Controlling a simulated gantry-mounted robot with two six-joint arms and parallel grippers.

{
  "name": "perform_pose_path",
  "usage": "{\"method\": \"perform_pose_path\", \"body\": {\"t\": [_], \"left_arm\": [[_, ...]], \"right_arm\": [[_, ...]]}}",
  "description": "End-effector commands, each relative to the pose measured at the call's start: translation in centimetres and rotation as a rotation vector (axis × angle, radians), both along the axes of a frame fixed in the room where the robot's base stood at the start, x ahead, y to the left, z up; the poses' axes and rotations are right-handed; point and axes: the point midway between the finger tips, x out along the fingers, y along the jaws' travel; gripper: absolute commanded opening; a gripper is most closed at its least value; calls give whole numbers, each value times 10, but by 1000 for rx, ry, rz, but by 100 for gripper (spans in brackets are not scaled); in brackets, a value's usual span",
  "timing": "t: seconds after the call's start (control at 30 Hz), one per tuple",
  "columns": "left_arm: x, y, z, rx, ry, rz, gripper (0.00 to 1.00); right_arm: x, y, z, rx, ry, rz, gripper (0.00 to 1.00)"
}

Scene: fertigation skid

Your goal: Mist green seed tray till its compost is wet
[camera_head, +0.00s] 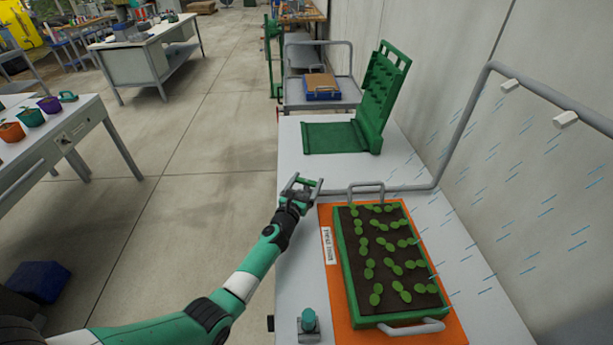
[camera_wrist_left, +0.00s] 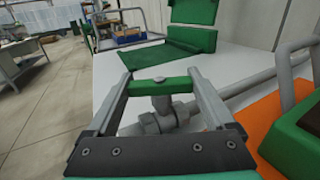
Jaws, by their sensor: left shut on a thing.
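The green seed tray (camera_head: 340,262) stands on an orange mat (camera_head: 453,320). Its dark brown compost (camera_head: 365,240) holds several green seedlings; I cannot tell how wet it is. Blue spray streaks fall below the nozzles, mostly right of the tray in the picture. My left gripper (camera_head: 303,184) is at the pipe's left end, beyond the mat. In the left wrist view its fingers are shut on a green valve handle (camera_wrist_left: 162,86), which lies crosswise. My right gripper is out of view.
A green rack with a flat base (camera_head: 335,138) stands behind on the white bench (camera_head: 290,255). A teal knob on a grey block (camera_head: 309,320) is at the near edge. A grey trolley (camera_head: 330,98) stands beyond. A wall borders the right.

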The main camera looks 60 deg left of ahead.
Motion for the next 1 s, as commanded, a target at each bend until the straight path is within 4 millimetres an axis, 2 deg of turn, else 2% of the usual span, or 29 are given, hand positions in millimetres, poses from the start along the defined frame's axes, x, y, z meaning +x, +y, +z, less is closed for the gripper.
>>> {"method": "perform_pose_path", "body": {"t": [0.03, 0.1, 0.2, 0.33, 0.47, 0.7, 1.0], "left_arm": [[-2, 2, 6, -1, 6, -30, 32], [-2, 2, 6, -2, 6, -88, 32], [-2, 3, 4, -2, 5, -178, 32], [-2, 3, 1, -1, 2, -300, 32], [-1, 3, -2, -1, 0, -417, 32], [-1, 2, -5, 1, -1, -596, 32], [-1, 0, -3, 0, -2, -715, 32]], "right_arm": [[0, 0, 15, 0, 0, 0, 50], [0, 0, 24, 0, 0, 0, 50], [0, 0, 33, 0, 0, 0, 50], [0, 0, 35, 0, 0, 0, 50], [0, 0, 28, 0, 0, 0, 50], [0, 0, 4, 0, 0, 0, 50], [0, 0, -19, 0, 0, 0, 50]]}}
